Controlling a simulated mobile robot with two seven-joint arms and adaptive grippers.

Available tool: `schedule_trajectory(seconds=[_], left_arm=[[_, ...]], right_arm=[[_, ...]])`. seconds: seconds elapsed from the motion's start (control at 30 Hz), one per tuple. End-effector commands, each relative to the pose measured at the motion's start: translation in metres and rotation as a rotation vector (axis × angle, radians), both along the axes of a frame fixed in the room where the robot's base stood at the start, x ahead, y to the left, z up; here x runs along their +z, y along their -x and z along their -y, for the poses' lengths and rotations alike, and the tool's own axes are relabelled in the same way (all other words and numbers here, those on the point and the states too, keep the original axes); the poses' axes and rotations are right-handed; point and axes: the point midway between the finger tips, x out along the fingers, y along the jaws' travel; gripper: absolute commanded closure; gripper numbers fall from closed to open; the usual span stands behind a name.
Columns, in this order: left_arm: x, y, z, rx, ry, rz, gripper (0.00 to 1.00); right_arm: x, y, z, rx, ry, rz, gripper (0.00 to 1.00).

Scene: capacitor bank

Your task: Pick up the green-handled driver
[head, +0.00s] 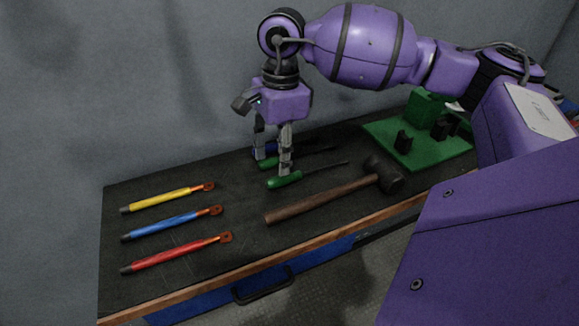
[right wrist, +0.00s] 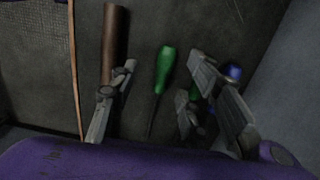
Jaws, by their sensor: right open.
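A driver with a green handle (head: 285,180) lies on the dark bench top, its thin shaft pointing right. It also shows in the right wrist view (right wrist: 165,62), between my gripper's fingers in the picture. A second green handle (head: 268,163) lies just behind it, and a blue handle (head: 271,147) behind that; both are partly hidden by my fingers. My right gripper (head: 272,165) is open and points down over these handles, with nothing held. I cannot tell the exact height of the fingertips above the bench. My left gripper is not in view.
A hammer (head: 320,199) lies in front of the drivers. Yellow (head: 160,199), blue (head: 170,224) and red (head: 175,254) rods lie at left. A green board (head: 429,155) with black parts stands at right. A grey wall is behind the bench.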

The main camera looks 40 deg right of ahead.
Motion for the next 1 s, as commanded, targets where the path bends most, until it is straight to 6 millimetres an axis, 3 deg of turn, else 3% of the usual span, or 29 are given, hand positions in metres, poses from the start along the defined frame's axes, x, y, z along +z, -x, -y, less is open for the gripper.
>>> schedule_trajectory(seconds=[0.03, 0.17, 0.7, 1.0], left_arm=[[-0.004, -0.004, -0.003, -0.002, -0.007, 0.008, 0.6], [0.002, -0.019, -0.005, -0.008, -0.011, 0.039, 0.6], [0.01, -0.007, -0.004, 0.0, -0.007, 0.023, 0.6], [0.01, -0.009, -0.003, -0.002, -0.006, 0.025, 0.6]], right_arm=[[-0.004, -0.002, 0.012, 0.002, 0.043, 0.002, 0.57], [-0.004, -0.004, 0.023, 0.003, 0.084, 0.01, 0.57], [-0.069, -0.003, 0.018, 0.001, 0.078, 0.012, 0.57], [-0.074, -0.003, 0.017, 0.002, 0.077, 0.012, 0.6]])
